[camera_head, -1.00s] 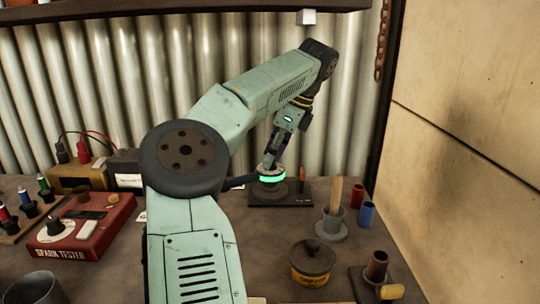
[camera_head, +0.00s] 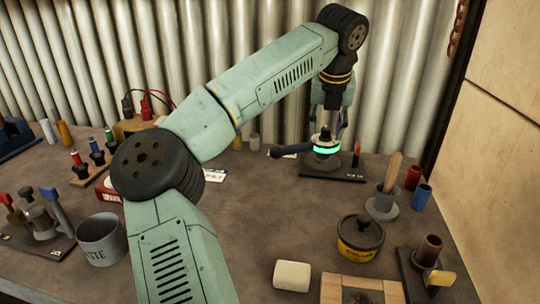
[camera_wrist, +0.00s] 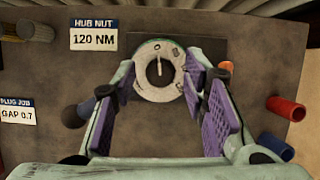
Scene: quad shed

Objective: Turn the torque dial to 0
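The torque dial (camera_head: 326,149) is a round, pale-topped dial with a glowing green ring, on a dark base plate at the back of the bench. In the wrist view its worn pale face (camera_wrist: 150,86) has a dark centre with a light pointer mark, roughly upright in the picture. A dark-gripped handle (camera_head: 290,150) sticks out to its left. My gripper (camera_wrist: 158,85) points down over the dial, open. Its purple-padded fingers stand either side of the dial face, the right one closely overlapping its edge. I cannot tell whether they touch it. The dial's numbers are not readable.
A "HUB NUT 120 NM" card (camera_wrist: 94,35) and a "GAP 0.7" card (camera_wrist: 17,111) lie left of the dial. A cup with a wooden handle (camera_head: 385,196), red and blue tubes (camera_head: 421,197) and a yellow-labelled pot (camera_head: 360,238) stand to the right.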

